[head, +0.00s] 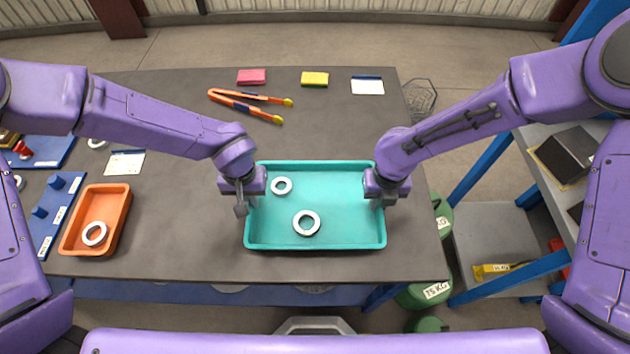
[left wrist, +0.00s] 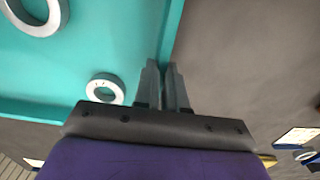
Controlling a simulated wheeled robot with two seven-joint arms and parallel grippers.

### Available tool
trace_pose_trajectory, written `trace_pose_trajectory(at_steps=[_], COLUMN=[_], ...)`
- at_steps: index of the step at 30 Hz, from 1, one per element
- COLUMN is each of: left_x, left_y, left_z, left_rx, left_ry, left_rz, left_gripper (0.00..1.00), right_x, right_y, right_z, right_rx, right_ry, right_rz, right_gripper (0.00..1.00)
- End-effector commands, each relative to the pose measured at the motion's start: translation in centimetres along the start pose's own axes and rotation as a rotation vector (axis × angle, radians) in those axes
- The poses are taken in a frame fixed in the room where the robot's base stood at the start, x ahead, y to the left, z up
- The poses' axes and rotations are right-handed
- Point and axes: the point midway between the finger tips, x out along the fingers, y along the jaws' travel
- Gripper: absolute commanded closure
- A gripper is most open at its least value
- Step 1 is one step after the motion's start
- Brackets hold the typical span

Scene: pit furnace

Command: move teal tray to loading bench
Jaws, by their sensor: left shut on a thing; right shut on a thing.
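The teal tray (head: 345,200) lies on the dark grey table with two white rings in it, one ring (head: 282,185) at upper left and one ring (head: 306,223) near the middle. My left gripper (head: 243,205) is shut on the tray's left wall. In the left wrist view, the fingers (left wrist: 163,80) close over the teal tray's rim (left wrist: 172,30), with both rings inside. My right gripper (head: 381,200) is at the tray's right wall and shut on it. Its fingertips are mostly hidden by the wrist.
An orange tray (head: 118,215) with a white ring stands at left, near blue boards (head: 52,215). Orange tongs (head: 245,103), a pink block (head: 251,76), a yellow block (head: 315,79) and a card (head: 367,86) lie at the back. A blue-framed shelf (head: 500,250) stands right, beside green weights (head: 428,292).

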Motion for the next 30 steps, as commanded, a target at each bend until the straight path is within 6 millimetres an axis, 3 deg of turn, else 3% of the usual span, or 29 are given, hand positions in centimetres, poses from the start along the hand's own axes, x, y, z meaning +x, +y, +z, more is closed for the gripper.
trace_pose_trajectory(at_steps=[1,2,3,4,14,17,24,30], left_x=[0.6,0.1,0.0,0.0,-0.4,-2.1,-8.3,-11.4], left_y=[0.7,0.7,0.6,0.6,0.4,0.4,0.4,0.3], left_z=[-0.1,-0.1,0.0,0.0,-0.1,-0.1,0.0,0.1], left_rx=[0.009,0.009,0.009,0.008,0.005,0.003,0.005,0.007], left_ry=[0.008,0.007,0.006,0.006,0.005,0.008,0.01,0.007], left_rz=[0.016,0.015,0.014,0.013,0.009,0.011,0.013,0.011], left_gripper=[1.0,0.8,0.67,0.64,0.64,0.64,0.64,0.64], right_x=[0.6,0.2,0.1,0.1,0.1,0.1,0.1,0.2], right_y=[0.8,0.8,0.8,0.7,0.5,0.5,0.4,0.4], right_z=[0.1,0.1,0.1,0.0,0.0,0.0,0.0,0.0], right_rx=[0.0,0.0,0.0,0.0,-0.002,-0.002,-0.002,-0.002], right_ry=[-0.007,-0.006,-0.005,-0.005,-0.003,-0.003,-0.003,-0.003], right_rz=[0.019,0.018,0.017,0.016,0.011,0.01,0.009,0.009], right_gripper=[1.0,0.75,0.62,0.59,0.59,0.59,0.59,0.59])
